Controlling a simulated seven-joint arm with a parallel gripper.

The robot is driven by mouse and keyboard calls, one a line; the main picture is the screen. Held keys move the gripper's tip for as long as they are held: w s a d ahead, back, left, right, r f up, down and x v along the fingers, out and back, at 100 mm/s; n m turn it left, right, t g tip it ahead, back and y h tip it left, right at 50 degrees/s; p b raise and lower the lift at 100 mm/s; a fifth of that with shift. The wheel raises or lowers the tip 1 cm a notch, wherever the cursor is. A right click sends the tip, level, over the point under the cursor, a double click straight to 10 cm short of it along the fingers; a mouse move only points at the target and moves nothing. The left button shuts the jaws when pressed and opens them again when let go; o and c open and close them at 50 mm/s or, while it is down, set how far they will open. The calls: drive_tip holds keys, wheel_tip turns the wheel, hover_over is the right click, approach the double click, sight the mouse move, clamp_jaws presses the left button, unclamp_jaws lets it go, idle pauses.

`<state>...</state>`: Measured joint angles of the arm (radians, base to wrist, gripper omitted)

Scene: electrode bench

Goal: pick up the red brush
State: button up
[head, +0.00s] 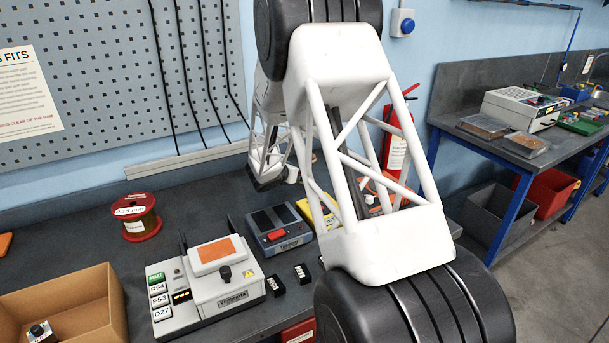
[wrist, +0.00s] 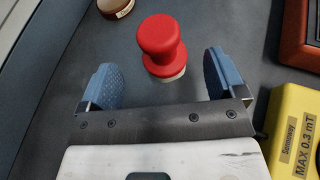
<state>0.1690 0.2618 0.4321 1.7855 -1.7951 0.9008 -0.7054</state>
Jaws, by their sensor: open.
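The red brush (wrist: 160,40) shows in the wrist view as a rounded red knob with a flared lower part and a thin pale base. It stands on the dark bench top. My gripper (wrist: 160,76) is open and empty, with one blue finger on each side of the picture. The brush lies just ahead of the fingers, about centred between them; its pale base is near the fingertip line. I see no contact. In the head view my arm covers this part of the bench, and I cannot make out the brush there.
A yellow box (wrist: 298,135) stands close to the right finger. A red-brown box (wrist: 301,38) is at upper right, and a small brown disc (wrist: 115,7) at upper left. In the head view, a red spool (head: 137,217), grey instrument (head: 205,290) and cardboard box (head: 95,300) stand left.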

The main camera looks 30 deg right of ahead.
drive_tip(key=shift+d, duration=0.1)
drive_tip(key=shift+x, duration=2.5)
drive_tip(key=c, duration=1)
drive_tip(key=shift+r, duration=4.95)
